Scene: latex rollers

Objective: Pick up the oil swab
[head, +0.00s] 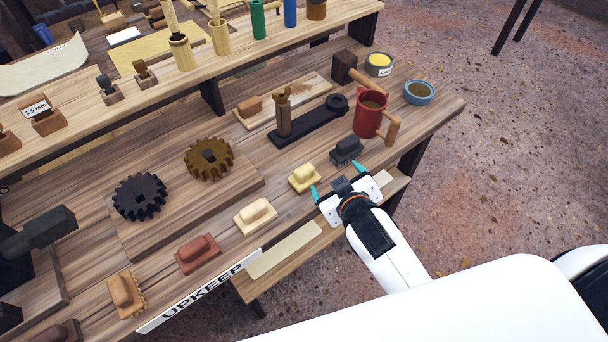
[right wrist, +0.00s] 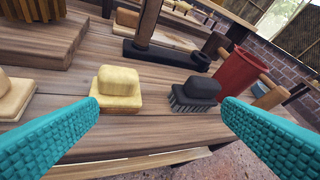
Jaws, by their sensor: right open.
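Several block-shaped tools with knob handles line the near edge of the bench; no label marks which is the oil swab. A yellow soft-looking pad (head: 304,178) lies just beyond my right gripper (head: 338,181); the pad also shows left of centre in the right wrist view (right wrist: 118,85). A black bristle brush (head: 346,150) sits to its right, also seen in the right wrist view (right wrist: 196,93). A cream block (head: 255,215) and a red-brown block (head: 198,253) lie to the left. My right gripper is open and empty, its fingers spread either side of the pad and brush. My left gripper is out of view.
A red mug (head: 369,114) with a wooden handle stands beyond the brush. Two gears (head: 208,159) rest on a wooden board. A raised shelf (head: 270,48) with several pots crosses the back. Bare floor (head: 510,200) lies to the right.

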